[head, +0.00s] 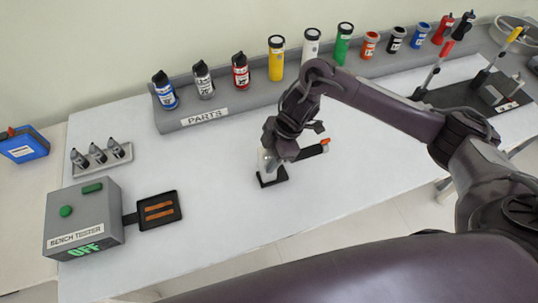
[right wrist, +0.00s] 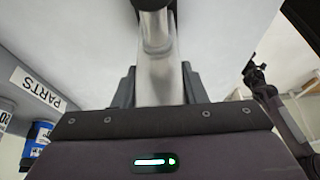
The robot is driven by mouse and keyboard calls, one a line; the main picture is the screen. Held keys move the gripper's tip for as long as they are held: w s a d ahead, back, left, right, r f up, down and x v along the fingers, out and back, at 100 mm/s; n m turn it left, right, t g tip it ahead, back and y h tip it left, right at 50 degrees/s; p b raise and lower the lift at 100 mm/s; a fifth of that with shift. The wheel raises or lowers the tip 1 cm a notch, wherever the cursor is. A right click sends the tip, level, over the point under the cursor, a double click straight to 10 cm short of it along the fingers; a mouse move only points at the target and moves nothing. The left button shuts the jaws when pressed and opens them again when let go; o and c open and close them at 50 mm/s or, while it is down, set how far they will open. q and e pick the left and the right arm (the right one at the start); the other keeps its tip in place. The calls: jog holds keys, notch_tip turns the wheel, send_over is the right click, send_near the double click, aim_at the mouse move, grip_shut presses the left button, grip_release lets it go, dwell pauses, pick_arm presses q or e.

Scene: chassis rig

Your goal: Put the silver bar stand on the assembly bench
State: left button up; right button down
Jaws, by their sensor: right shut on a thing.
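The silver bar stand (head: 271,179) is at the middle of the white assembly bench (head: 220,203) in the head view, its black base at or just above the top; I cannot tell if they touch. A dark arm with an orange tip (head: 325,143) sticks out to the right beside it. My right gripper (head: 266,157) is shut on the silver post, hiding most of it in the head view. In the right wrist view the shiny post (right wrist: 158,75) stands between the fingers.
A grey PARTS shelf (head: 204,118) with several bottles and tubes runs along the back. A grey bench tester (head: 83,220) with a black tray (head: 160,210) stands at left. Other stands occupy a dark mat (head: 470,97) at far right. The bench is clear around the stand.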

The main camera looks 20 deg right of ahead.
jog(key=c, duration=1.3)
grip_release()
jog(key=shift+f, duration=0.1)
jog(key=shift+c, duration=0.2)
jog(key=o, duration=0.5)
jog(key=shift+c, duration=0.2)
jog(key=shift+r, duration=0.25)
jog(key=shift+d+r, duration=0.15)
jog(key=shift+r, duration=0.2)
jog(key=v, duration=1.1)
jog(key=shift+s, duration=0.1)
